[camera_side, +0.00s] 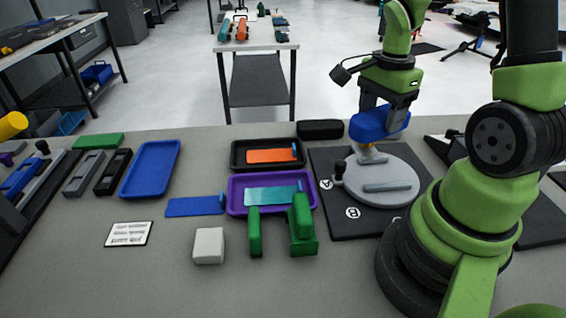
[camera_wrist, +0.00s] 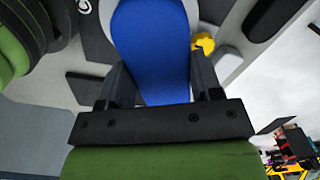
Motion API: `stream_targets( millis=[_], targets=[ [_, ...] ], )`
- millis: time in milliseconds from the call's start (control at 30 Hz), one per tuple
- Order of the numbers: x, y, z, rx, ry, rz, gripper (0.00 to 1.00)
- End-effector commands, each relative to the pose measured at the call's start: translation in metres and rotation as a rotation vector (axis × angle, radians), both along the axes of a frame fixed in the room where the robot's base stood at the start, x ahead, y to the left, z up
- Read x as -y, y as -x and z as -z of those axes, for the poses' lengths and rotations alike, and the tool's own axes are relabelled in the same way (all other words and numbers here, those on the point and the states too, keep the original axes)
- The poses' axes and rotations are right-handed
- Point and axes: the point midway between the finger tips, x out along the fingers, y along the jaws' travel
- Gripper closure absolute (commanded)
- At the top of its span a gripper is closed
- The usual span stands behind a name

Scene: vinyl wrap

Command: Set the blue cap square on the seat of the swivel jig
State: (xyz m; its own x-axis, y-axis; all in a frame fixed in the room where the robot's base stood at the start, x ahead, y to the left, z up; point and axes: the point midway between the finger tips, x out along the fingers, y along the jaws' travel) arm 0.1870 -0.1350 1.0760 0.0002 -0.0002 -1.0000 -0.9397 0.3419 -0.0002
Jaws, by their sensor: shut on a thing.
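The blue cap (camera_side: 381,124) is between the fingers of my gripper (camera_side: 377,108), which is shut on it. It is held over the swivel jig (camera_side: 375,180), a round grey disc with a dark knob, on a black mat. A light post with a yellowish part shows just under the cap, probably the seat (camera_side: 370,154); I cannot tell if they touch. The cap looks slightly tilted in the side view. In the wrist view the blue cap (camera_wrist: 152,50) fills the space between the two dark fingers (camera_wrist: 160,85) and hides most of the jig. A yellow piece (camera_wrist: 203,43) shows beside it.
Left of the black mat (camera_side: 352,223) are a purple tray (camera_side: 236,208), a black tray with an orange strip (camera_side: 271,156), a blue tray (camera_side: 150,170), green blocks (camera_side: 302,228) and a white block (camera_side: 209,246).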

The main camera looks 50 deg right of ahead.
Motion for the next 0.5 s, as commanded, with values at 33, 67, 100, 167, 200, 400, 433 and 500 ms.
stream_targets(
  millis=[33,67,100,167,200,400,433,500],
  targets=[
    [-0.009,-0.012,-0.002,0.002,0.002,-0.160,0.70],
    [-0.015,-0.018,-0.004,0.001,0.002,-0.262,0.70],
    [-0.023,-0.026,-0.006,0.002,0.002,-0.401,0.70],
    [-0.035,-0.038,-0.009,0.001,0.002,-0.606,0.70],
    [-0.045,-0.045,-0.011,0.001,0.002,-0.742,0.70],
    [-0.091,-0.072,-0.020,0.000,0.002,-1.373,0.70],
    [-0.097,-0.075,-0.022,0.001,0.002,-1.452,0.70],
    [-0.111,-0.079,-0.024,0.000,0.002,-1.613,0.70]
  ],
)
